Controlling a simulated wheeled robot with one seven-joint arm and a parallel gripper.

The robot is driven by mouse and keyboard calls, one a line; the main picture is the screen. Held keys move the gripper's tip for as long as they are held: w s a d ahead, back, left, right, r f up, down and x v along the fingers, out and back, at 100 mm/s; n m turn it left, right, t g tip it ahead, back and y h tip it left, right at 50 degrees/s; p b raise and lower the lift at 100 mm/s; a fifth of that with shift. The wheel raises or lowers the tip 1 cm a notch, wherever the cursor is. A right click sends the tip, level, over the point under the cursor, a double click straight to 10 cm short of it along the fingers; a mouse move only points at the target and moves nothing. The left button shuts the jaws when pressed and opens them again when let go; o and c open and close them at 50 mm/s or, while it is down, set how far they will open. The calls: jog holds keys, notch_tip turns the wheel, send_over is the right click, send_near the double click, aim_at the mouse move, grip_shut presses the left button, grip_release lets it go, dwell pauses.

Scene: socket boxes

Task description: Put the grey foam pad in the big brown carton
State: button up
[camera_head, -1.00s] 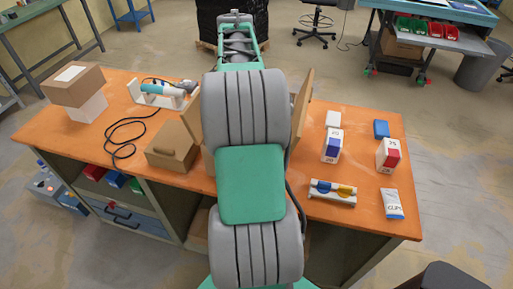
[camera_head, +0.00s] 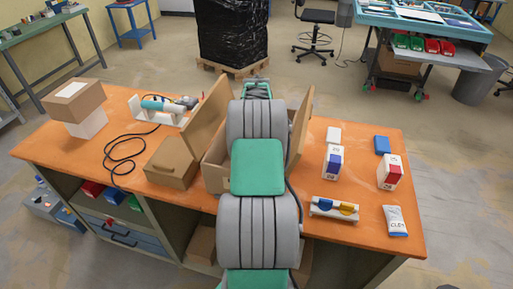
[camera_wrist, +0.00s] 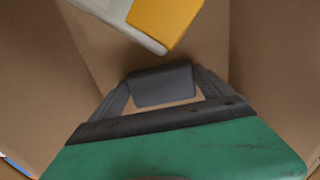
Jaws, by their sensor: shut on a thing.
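The big brown carton (camera_head: 214,172) stands open on the orange workbench, its flaps raised and my arm covering its middle in the head view. In the wrist view, brown carton walls (camera_wrist: 275,60) surround my gripper (camera_wrist: 163,92). My gripper is shut on a dark grey block, the grey foam pad (camera_wrist: 163,84), held between its two fingers. The pad seems to be inside the carton; whether it touches the bottom I cannot tell. A white and yellow item (camera_wrist: 165,18) lies in the carton just beyond the pad. My gripper and the pad are hidden in the head view.
Left of the carton are a smaller closed brown box (camera_head: 172,162), a black cable and a tool on a stand (camera_head: 160,107).

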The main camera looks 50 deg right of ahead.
jog(key=shift+f, duration=0.2)
jog(key=o, duration=1.1)
jog(key=shift+c, duration=0.2)
notch_tip(320, 180, up, 12)
jog(key=b, duration=0.1)
jog(key=shift+r+b, duration=0.25)
jog(key=shift+b, duration=0.1)
